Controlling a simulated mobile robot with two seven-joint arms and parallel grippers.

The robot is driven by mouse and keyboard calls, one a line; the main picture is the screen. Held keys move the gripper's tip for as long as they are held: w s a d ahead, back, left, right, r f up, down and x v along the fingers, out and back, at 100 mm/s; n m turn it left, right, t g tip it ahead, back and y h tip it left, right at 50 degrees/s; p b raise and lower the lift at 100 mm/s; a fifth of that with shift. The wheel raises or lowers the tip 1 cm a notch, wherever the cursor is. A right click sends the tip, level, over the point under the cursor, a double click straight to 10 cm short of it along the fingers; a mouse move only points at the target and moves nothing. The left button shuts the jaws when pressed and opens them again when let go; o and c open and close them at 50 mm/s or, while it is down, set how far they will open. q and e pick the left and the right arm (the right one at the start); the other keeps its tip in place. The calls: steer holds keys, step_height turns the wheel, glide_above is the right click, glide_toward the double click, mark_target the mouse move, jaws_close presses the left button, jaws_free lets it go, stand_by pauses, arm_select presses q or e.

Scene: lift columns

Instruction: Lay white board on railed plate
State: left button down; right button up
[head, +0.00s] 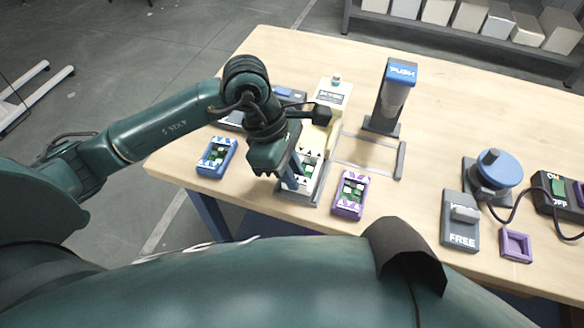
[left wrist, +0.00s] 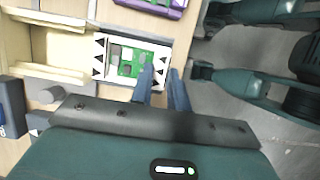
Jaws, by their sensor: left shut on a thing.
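The white board (head: 302,174), with black triangles and a green middle, is at the near end of a cream fixture, over a grey railed plate (head: 322,186). It also shows in the left wrist view (left wrist: 120,64). My left gripper (head: 291,178) is shut on the board's near edge, one finger on each side of that edge in the left wrist view (left wrist: 161,75). The gripper hides the board's left part in the head view. I cannot tell whether the board touches the plate. My right gripper is not in view.
A blue-framed board (head: 216,157) lies left and a purple-framed board (head: 350,194) lies right. A push stand (head: 390,98) rises behind. A grey switch block (head: 460,220), purple frame (head: 515,245) and blue knob (head: 497,168) stand right. The table's back right is clear.

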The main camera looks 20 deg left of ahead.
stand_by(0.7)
arm_select(q)
steer(key=shift+f+b, duration=0.1)
steer(key=shift+b, duration=0.25)
steer(key=shift+f, duration=0.1)
stand_by(0.4)
steer(key=shift+f+b, duration=0.4)
steer(key=shift+b, duration=0.65)
stand_by(0.5)
steer(key=c, duration=0.8)
jaws_free()
steer(key=shift+c, duration=0.2)
